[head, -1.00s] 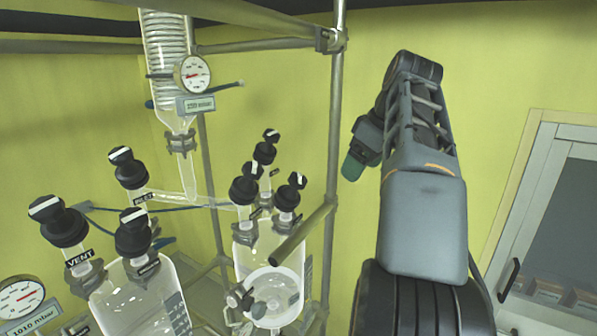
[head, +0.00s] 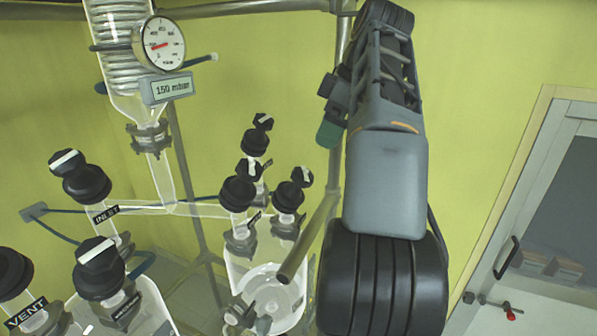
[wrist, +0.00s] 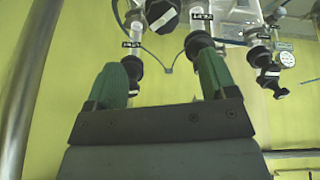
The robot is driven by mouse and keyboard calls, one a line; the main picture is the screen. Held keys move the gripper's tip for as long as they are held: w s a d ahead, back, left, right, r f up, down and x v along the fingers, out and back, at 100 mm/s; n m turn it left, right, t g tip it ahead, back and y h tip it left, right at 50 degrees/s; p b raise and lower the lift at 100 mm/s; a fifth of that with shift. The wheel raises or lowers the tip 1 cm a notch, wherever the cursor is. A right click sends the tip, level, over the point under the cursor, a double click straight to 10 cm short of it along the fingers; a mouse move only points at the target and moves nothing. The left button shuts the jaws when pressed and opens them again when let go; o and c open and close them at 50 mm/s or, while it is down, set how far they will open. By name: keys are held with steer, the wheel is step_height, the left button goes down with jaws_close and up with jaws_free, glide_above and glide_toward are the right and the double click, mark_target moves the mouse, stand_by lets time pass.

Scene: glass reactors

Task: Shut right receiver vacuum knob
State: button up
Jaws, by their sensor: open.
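The right receiver (head: 236,268) is a clear glass vessel low in the middle of the head view. It carries three black knobs with white marks: a rear one (head: 257,134), a left one (head: 238,190) and a right one (head: 293,190). Their labels are too small to read, so I cannot tell which is the vacuum knob. My gripper (head: 328,125) is up to the right of these knobs, apart from them. In the wrist view its green fingers (wrist: 160,80) are spread and empty. Black knobs (wrist: 200,45) show beyond them, touching neither finger.
A nearer vessel at left has black knobs (head: 99,268) labelled INLET and VENT. A gauge (head: 159,44) with a 150 mbar display hangs on the column. A metal post (head: 332,190) and a short bar (head: 308,238) stand beside the right receiver. A door (head: 540,240) is at right.

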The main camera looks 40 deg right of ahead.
mark_target(305, 173)
steer(key=x, duration=1.2)
steer(key=shift+w+a+f, duration=0.15)
steer(key=shift+a, duration=0.2)
steer(key=shift+c, duration=0.3)
steer(key=c, duration=0.9)
steer(key=shift+o, duration=0.2)
